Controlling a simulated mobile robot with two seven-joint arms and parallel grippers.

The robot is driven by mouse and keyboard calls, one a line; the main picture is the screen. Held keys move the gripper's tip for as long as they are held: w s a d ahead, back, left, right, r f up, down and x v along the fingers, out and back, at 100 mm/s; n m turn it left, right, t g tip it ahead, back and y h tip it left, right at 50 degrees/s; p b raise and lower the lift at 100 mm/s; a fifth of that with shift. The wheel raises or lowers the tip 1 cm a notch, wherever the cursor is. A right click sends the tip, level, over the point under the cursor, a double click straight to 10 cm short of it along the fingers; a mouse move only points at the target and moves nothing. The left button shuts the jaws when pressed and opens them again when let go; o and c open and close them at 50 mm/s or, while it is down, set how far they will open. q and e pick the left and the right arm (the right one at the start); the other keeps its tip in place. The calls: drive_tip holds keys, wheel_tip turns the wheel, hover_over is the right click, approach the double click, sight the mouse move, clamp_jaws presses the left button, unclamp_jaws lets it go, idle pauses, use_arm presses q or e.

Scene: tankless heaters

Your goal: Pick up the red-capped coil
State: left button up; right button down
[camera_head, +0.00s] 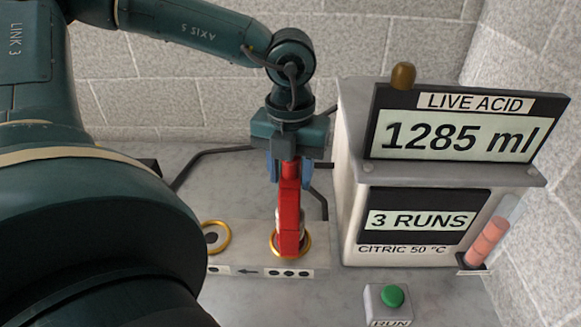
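The red-capped coil (289,215) stands upright at the middle of the view, a tall narrow red piece. Its lower end is at a gold ring (276,245) on a low pale block (318,245). My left gripper (289,165) comes down from above, with its blue-padded fingers on both sides of the coil's red top. The fingers appear close around it, but I cannot tell whether they press on it. My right gripper is not in view.
A second gold ring (216,237) is on the block's left part. A grey machine (352,150) with "1285 ml" and "3 RUNS" displays stands close right of the gripper. A green RUN button (392,296) is in front. An orange-filled tube (487,242) leans at right. Brick walls close the back and right.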

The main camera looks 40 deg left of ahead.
use_arm(q)
clamp_jaws()
idle(0.6)
